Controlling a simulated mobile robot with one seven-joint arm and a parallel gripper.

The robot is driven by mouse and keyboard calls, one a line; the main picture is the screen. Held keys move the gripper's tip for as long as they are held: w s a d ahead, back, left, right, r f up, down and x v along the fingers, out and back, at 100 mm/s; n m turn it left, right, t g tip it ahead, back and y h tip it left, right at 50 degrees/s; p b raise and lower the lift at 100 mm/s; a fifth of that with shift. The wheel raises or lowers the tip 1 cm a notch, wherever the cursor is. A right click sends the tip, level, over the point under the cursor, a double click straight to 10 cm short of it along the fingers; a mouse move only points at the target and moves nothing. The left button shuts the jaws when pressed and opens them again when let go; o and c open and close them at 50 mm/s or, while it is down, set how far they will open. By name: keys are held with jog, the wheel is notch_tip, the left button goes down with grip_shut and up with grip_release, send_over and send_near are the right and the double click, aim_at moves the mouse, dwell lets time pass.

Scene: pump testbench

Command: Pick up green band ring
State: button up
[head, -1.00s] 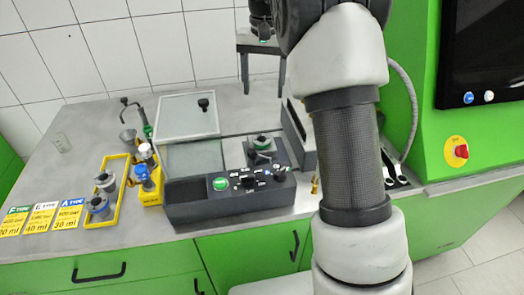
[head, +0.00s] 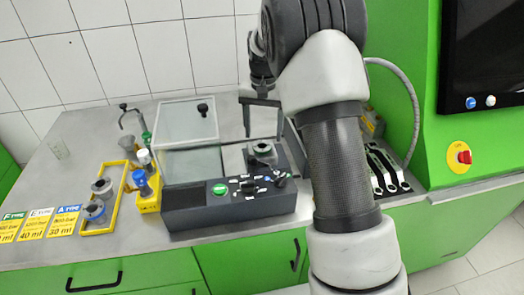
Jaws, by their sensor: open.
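Whether a finger touches the ring cannot be told from this view. The fixture's lower part is partly hidden behind the machine's control panel.
The machine's raised clear lid (head: 187,122) stands left of my gripper. Further left are a yellow frame (head: 84,232) with grey parts, one blue-banded, and a yellow bottle stand (head: 149,203).

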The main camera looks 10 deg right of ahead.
aim_at(262, 152)
notch_tip(262, 152, down, 4)
jog(key=shift+a+r, duration=0.15)
jog(key=c, duration=1.3)
